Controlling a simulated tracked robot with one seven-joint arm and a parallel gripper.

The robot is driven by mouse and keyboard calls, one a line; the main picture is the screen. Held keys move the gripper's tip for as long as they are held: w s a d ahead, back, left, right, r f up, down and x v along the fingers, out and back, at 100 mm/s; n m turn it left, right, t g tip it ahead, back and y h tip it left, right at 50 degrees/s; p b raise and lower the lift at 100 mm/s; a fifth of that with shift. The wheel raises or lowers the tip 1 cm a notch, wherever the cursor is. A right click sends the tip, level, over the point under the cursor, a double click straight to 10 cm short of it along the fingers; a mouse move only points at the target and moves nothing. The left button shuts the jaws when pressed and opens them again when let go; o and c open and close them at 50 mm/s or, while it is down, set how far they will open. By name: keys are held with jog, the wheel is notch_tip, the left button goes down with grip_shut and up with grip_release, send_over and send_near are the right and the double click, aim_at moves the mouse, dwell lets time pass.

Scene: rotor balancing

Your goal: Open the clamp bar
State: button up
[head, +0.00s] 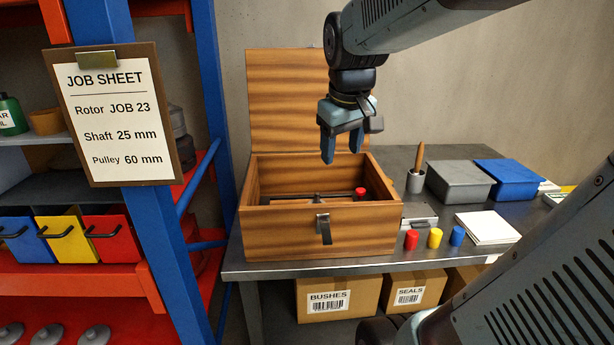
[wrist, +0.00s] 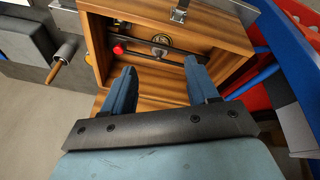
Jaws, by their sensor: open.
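A wooden box (head: 320,228) stands on the bench with its lid (head: 288,100) raised at the back. Inside it, a dark bar, which looks like the clamp bar (wrist: 143,53), lies across the interior. A red knob (head: 360,192) is near one end of the bar; it also shows in the wrist view (wrist: 118,48). A small metal part (wrist: 159,51) is by the middle of the bar. My gripper (head: 341,153) is open and empty above the box, apart from bar and knob. Its two fingers (wrist: 158,72) also show in the wrist view. The front wall hides the box's lower inside in the head view.
Red, yellow and blue pegs (head: 435,238) stand right of the box. Farther right are a grey bin (head: 460,182), a blue bin (head: 510,180) and a cup with a wooden-handled tool (head: 415,181). A blue rack post (head: 213,90) and job sheet (head: 118,120) are at left.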

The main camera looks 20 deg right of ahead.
jog(key=w+d+f+n+g, duration=0.2)
jog(key=w+d+f, duration=0.1)
jog(key=w+d, duration=0.6)
jog(key=n+g+y, duration=0.1)
jog(key=n+g, duration=0.1)
send_over(361, 190)
notch_tip(361, 190, down, 6)
notch_tip(361, 190, down, 12)
jog(key=shift+w+f, duration=0.1)
jog(key=shift+f, duration=0.05)
grip_shut()
